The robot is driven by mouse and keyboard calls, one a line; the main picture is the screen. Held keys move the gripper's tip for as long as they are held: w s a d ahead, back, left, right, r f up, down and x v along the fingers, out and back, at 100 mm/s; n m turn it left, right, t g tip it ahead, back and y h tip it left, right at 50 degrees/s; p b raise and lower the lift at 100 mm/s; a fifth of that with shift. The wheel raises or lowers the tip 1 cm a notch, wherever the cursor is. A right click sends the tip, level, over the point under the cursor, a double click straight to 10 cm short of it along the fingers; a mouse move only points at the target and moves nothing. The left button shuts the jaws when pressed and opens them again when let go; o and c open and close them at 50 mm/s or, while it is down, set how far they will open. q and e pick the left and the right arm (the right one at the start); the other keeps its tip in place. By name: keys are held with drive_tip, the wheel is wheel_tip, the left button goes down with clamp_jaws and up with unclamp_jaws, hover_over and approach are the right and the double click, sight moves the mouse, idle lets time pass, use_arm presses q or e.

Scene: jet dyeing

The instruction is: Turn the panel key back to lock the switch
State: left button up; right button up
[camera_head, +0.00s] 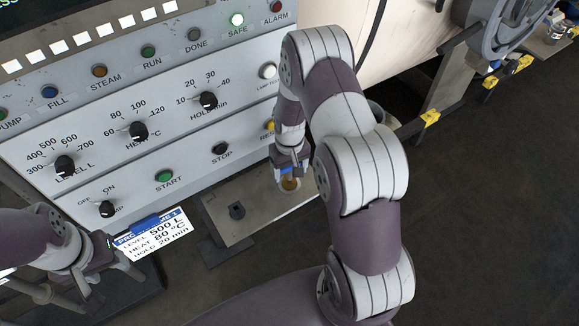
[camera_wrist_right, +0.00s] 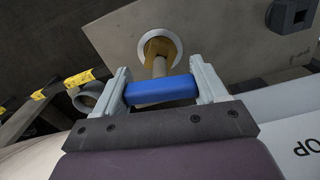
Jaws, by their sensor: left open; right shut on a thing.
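My right gripper (camera_head: 289,166) points down at the small panel below the console and is shut on the blue head of the panel key (camera_wrist_right: 161,90). The key's shaft runs into a brass-coloured switch (camera_wrist_right: 158,46) with a pale ring around it. The key head also shows in the head view (camera_head: 286,171), partly hidden by the fingers. I cannot tell the key's exact turn position. My left gripper (camera_head: 108,266) is open, at the lower left near the white recipe card.
A white card (camera_head: 155,237) hangs below the console on a blue clip. A dark square fitting (camera_head: 237,211) sits left of the key switch. Dark floor lies open at right.

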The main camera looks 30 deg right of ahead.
drive_tip(key=shift+r+n+p, duration=0.1)
drive_tip(key=shift+n+p, duration=0.2)
drive_tip(key=shift+n, duration=1.2)
drive_tip(key=shift+n+p, duration=0.3)
drive_tip(key=shift+n, duration=1.1)
drive_tip(key=o, duration=1.1)
wheel_tip(320, 180, up, 12)
drive_tip(key=shift+r+b, duration=0.25)
drive_tip(key=shift+b, duration=0.1)
